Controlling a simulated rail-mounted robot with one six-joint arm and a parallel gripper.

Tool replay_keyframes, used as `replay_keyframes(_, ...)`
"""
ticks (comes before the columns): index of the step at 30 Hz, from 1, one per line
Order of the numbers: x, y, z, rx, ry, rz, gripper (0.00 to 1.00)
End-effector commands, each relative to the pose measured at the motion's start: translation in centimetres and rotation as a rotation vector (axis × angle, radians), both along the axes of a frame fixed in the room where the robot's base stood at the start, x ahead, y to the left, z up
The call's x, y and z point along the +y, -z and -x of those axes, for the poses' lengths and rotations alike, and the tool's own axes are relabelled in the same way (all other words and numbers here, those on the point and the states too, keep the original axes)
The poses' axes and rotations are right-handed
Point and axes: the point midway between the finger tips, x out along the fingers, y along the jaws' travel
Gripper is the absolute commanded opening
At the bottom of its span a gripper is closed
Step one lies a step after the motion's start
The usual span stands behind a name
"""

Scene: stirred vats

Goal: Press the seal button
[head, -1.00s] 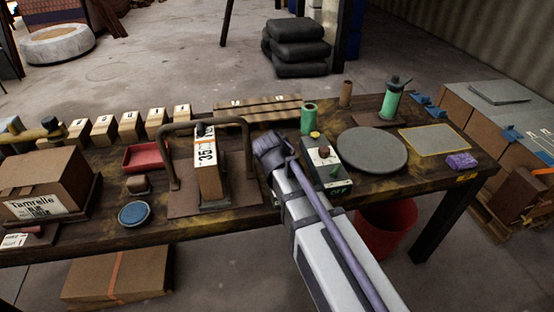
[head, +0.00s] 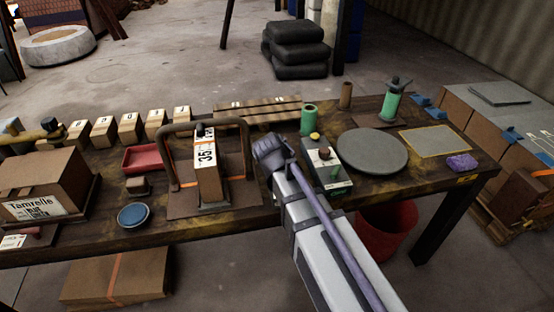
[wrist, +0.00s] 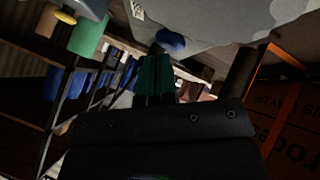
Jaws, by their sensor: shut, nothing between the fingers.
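A control box (head: 341,178) stands on the bench, with a yellow button (head: 315,136), a dark knob (head: 323,153) and a green part on its top. I cannot read which one is the seal button. My gripper (head: 268,150) is shut and empty, just left of the control box and right of the metal arch (head: 205,123). It appears apart from the buttons. My arm hides part of the box's left side. A white-labelled carton (head: 210,178) with an orange strap stands under the arch. The wrist view is dark, and contact cannot be judged there.
A grey round plate (head: 372,151), a green cylinder (head: 308,119) and a green pump bottle (head: 392,103) stand near the box. A red tray (head: 150,158), a blue round dish (head: 134,215) and a large carton (head: 45,180) are to the left.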

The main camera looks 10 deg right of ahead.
Motion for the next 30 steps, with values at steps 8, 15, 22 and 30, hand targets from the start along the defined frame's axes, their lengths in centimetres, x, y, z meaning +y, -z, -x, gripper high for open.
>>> replay_keyframes(8,0.0,-1.8,0.0,0.0,0.0,0.0,0.0)
replay_keyframes(15,0.0,-1.7,0.0,0.0,0.0,0.0,0.0)
replay_keyframes(22,0.0,-2.9,0.0,0.0,0.0,0.0,0.0)
replay_keyframes(30,0.0,-5.8,0.0,0.0,0.0,0.0,0.0)
